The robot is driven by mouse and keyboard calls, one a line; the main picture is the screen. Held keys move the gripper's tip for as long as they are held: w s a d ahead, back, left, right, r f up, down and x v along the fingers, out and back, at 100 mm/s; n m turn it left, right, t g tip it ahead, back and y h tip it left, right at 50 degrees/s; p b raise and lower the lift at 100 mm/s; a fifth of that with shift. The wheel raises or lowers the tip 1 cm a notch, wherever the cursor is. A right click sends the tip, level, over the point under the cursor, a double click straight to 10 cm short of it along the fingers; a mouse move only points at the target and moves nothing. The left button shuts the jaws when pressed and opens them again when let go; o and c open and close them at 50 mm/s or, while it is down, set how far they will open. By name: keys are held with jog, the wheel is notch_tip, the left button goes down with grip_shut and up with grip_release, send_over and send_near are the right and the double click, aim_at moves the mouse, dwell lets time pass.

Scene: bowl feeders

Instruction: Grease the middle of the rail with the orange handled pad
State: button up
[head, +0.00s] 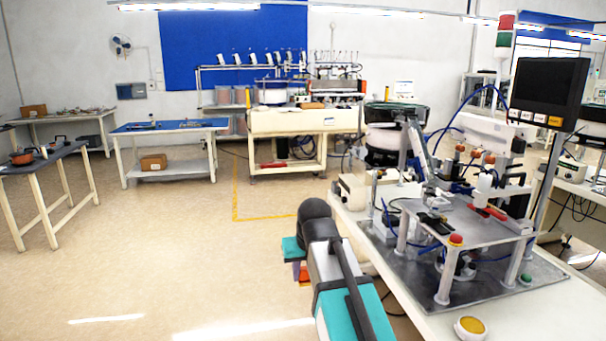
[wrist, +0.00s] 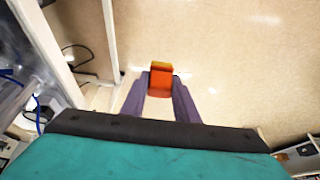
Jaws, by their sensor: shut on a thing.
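My gripper (wrist: 160,92) is shut on an orange block-shaped thing (wrist: 161,82), which looks like the orange handle of the pad; its far end is yellow. The pad's working face cannot be made out. In the head view, my gripper is mostly hidden behind my arm, with a bit of orange (head: 304,279) showing beside it. It is held over the floor, left of the near white bench (head: 400,300). I cannot clearly pick out the rail; the bench machine (head: 478,225) has several parts on its raised plate.
A round white tub with yellow contents (head: 470,328) stands at the bench's near edge. A monitor (head: 548,92) rises at the right. A blue-topped table (head: 170,126) and a grey table (head: 45,160) stand to the left. The floor between is clear.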

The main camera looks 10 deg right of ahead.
aim_at(307, 280)
jog(key=shift+s, duration=1.8)
